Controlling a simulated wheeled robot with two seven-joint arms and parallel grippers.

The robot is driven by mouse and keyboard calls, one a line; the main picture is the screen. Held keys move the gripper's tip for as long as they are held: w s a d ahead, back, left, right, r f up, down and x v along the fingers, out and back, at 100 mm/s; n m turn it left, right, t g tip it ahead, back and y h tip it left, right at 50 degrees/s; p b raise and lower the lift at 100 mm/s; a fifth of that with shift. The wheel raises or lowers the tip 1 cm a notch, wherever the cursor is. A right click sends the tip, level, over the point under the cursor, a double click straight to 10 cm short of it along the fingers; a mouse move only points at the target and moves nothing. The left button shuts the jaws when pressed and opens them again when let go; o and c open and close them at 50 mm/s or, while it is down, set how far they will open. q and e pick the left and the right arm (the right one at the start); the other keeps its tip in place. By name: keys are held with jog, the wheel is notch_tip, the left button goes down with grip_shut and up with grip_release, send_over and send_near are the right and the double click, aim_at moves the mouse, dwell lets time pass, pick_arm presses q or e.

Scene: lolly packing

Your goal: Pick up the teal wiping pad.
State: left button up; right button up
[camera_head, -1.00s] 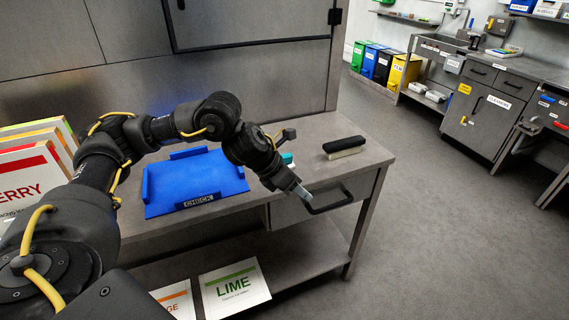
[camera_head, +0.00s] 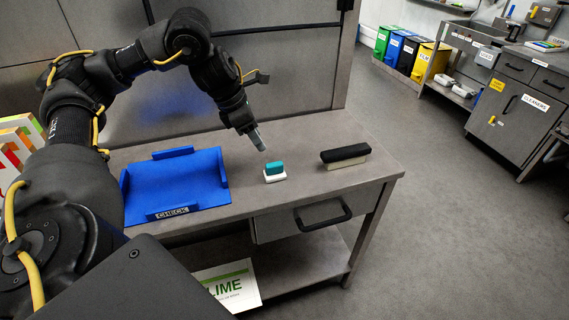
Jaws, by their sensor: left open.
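The teal wiping pad (camera_head: 274,168) sits on a small white base (camera_head: 274,178) on the grey bench, between the blue tray and a black-topped brush. My left gripper (camera_head: 257,141) is above and slightly left of the pad in the picture, pointing down toward it. It is apart from the pad and holds nothing that I can see. Its fingers are seen nearly edge-on and look like one narrow grey tip. My right gripper does not show.
A blue tray (camera_head: 178,183) marked CHECK lies left of the pad. A black-topped brush (camera_head: 345,156) lies to its right. A drawer handle (camera_head: 323,217) juts out below the front edge.

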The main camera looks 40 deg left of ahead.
aim_at(273, 164)
pick_arm(q)
jog(key=b+x, duration=0.2)
jog(key=x, duration=0.3)
jog(key=shift+f, duration=0.2)
jog(key=shift+d, duration=0.1)
jog(key=shift+f, duration=0.25)
jog(key=p+x, duration=0.1)
jog(key=x, duration=0.3)
jog(key=shift+w+d+f, duration=0.1)
jog(key=shift+w+f, duration=0.1)
jog(key=shift+f, duration=0.1)
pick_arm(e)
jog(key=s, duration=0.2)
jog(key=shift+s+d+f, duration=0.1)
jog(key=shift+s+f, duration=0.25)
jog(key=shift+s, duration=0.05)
